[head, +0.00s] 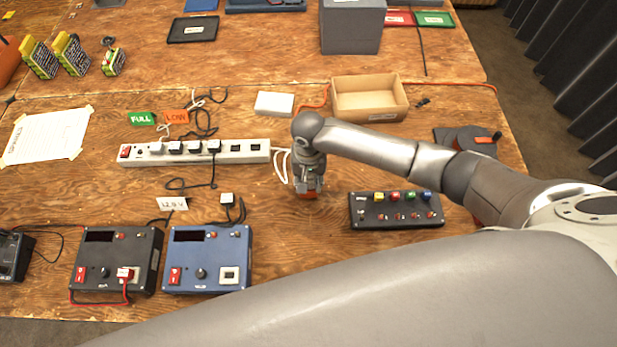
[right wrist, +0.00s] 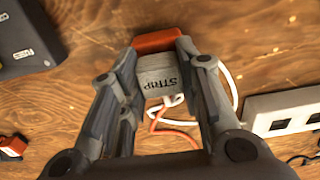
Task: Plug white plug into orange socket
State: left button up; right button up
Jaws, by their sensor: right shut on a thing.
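My right gripper (head: 308,193) is low over the middle of the table, pointing down. In the right wrist view, its two fingers (right wrist: 160,75) are shut on the sides of the white plug (right wrist: 157,76), a pale block marked "STRIP" with a white cable. The orange socket (right wrist: 158,40) shows at the plug's far end, against it or very close. Whether the plug is seated in it I cannot tell. In the head view, a bit of orange (head: 308,196) shows under the fingertips; the plug is mostly hidden there. My left gripper is not in view.
The white power strip (head: 240,157) lies left of my right gripper. A black switch box (head: 395,220) stands to its right. A cardboard box (head: 368,97) is behind. Blue (head: 207,260) and black (head: 115,260) supply boxes stand front left. Bare wood lies around the gripper.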

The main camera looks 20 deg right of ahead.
jog(key=shift+f, duration=0.2)
dwell(0.6)
jog(key=o, duration=1.1)
jog(key=shift+o, duration=0.6)
jog(key=shift+o, duration=1.2)
notch_tip(320, 180, up, 8)
jog(key=p, duration=0.9)
jog(key=shift+f, duration=0.25)
